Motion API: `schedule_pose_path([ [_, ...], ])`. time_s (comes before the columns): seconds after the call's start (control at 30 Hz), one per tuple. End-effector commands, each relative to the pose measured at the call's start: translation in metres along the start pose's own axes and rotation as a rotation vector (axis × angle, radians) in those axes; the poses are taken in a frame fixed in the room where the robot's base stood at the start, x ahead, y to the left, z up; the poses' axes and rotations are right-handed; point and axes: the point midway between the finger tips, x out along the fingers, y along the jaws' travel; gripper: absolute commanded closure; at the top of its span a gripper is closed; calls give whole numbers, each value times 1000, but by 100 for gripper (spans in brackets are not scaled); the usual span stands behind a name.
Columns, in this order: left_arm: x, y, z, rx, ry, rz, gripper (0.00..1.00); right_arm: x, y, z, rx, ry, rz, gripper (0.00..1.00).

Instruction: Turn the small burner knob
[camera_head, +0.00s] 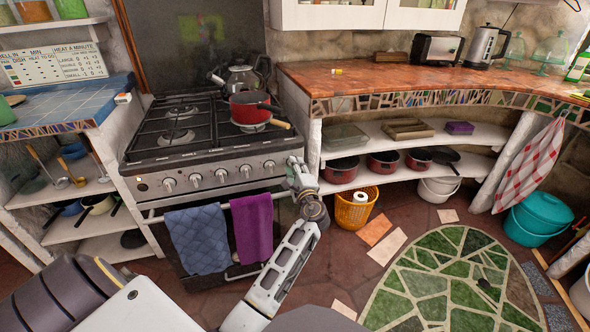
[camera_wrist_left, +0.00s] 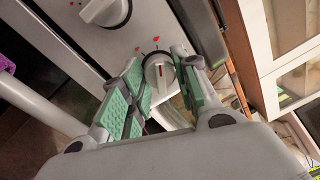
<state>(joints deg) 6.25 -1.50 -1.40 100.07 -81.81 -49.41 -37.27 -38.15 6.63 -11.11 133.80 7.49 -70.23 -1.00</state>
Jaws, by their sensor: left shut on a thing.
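The stove's front panel carries a row of white-grey knobs (camera_head: 220,175). My left gripper (camera_head: 293,163) is at the right end of this panel in the head view and covers what is behind it. In the left wrist view the two green-padded fingers (camera_wrist_left: 160,62) are on either side of a white knob (camera_wrist_left: 158,77) with a red line and red marks near it. The gripper is shut on this knob. Another white knob (camera_wrist_left: 106,11) shows at the upper left of that view, clear of the fingers. My right gripper is not in view.
A red pot (camera_head: 248,107) and a kettle (camera_head: 242,78) stand on the stove top. A blue towel (camera_head: 198,240) and a purple towel (camera_head: 252,228) hang on the oven bar below the knobs. An orange basket (camera_head: 352,211) stands on the floor to the right.

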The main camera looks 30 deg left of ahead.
Motion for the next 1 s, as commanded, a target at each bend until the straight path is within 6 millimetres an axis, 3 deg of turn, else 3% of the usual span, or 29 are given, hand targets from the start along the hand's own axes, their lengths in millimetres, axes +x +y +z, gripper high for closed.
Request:
schedule_pose_path([
  [0.2,0,2,1,2,-3,3,93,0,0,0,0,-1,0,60],
  [0.23,0,2,1,2,-3,3,66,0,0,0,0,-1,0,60],
  [0.4,0,1,1,2,-2,2,47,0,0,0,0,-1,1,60],
  [0.77,-1,0,0,2,-1,1,47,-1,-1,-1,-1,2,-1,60],
  [1.0,-15,2,0,3,0,2,47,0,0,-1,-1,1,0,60],
])
